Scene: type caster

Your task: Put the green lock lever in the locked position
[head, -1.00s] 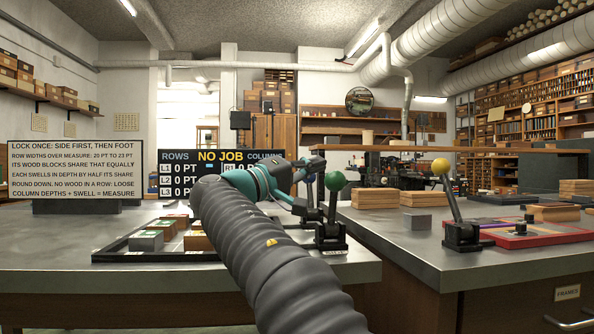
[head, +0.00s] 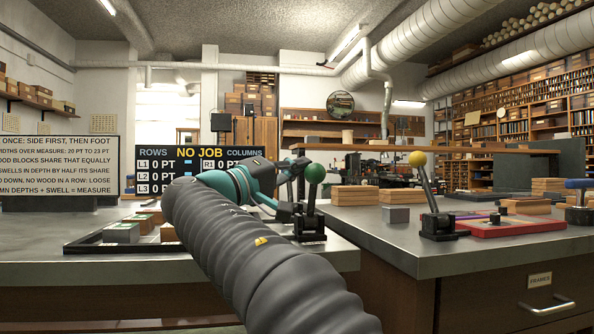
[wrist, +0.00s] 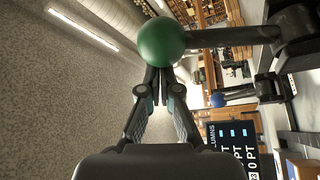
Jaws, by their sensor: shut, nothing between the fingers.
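The green-knobbed lock lever (head: 315,173) stands nearly upright on its black base at the right end of the near-left bench. Its knob fills the top middle of the wrist view (wrist: 161,42), with the black stem running right to the base. My gripper (head: 299,166) is beside the knob, on its left in the head view. In the wrist view my shut fingertips (wrist: 158,76) are at the knob's lower edge, with nothing between them. I cannot tell whether they touch it.
A blue-knobbed lever (wrist: 218,100) stands beyond, in the wrist view. A dark frame (head: 100,247) with blocks lies left on the bench. A yellow-knobbed lever (head: 417,159) and red tray (head: 535,226) are on the right bench. A NO JOB board (head: 200,153) stands behind my arm.

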